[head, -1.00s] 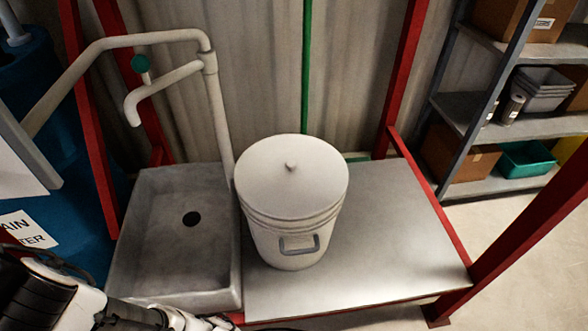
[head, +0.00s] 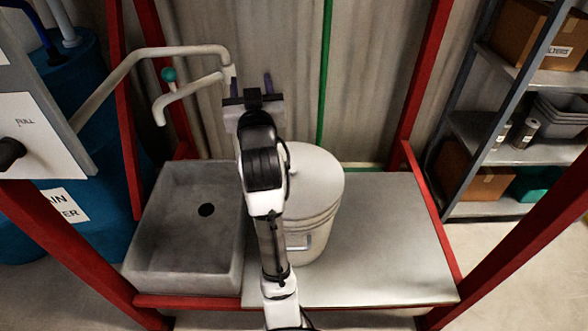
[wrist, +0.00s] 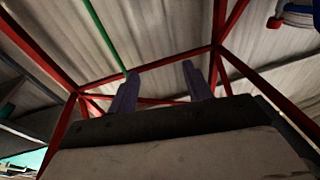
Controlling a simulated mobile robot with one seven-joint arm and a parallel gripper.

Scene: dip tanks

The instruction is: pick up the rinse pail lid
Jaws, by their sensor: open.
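The rinse pail lid (head: 315,183) is a round, pale cover on top of the white pail (head: 314,237). The pail stands upright on the metal tabletop, just right of the sink. My arm crosses in front and hides the left part of the lid; its knob is not visible now. My gripper (head: 251,84) is open and empty, raised in front of the back wall, above and to the left of the lid in the head view.
A grey sink (head: 160,235) lies left of the pail, with a pipe tap (head: 190,52) over it. Red frame posts (head: 423,75) stand around the bench. The metal tabletop (head: 395,245) right of the pail is clear. A shelf with boxes (head: 500,185) stands at the right.

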